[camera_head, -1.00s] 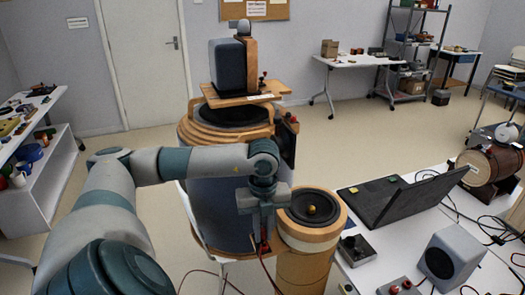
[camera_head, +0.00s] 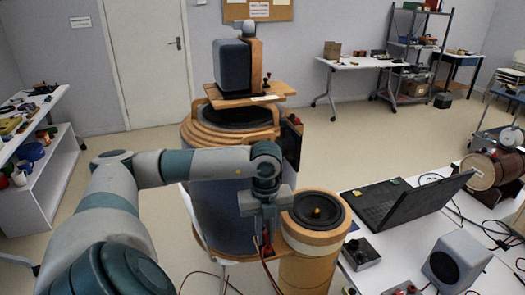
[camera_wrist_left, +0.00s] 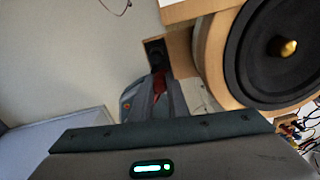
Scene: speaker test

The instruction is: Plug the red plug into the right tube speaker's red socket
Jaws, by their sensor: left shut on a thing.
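The right tube speaker (camera_head: 296,270) is a wooden cylinder with a black cone and a gold centre on top, standing right of my left gripper (camera_head: 266,243). It also shows at the right of the left wrist view (camera_wrist_left: 211,48). My left gripper is shut on the red plug (camera_head: 267,251), whose red body shows between the fingers in the left wrist view (camera_wrist_left: 159,84). A red cable hangs from it. A small wooden block with a black panel (camera_wrist_left: 154,51) is just beyond the fingertips. I cannot make out the red socket or any contact. My right gripper is not in view.
A larger wood-ringed tube speaker (camera_head: 222,215) stands behind my left arm, with a blue-grey box speaker (camera_head: 232,66) above it. At right, a white table (camera_head: 400,245) holds a laptop (camera_head: 400,205), a small speaker (camera_head: 455,258) and cables.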

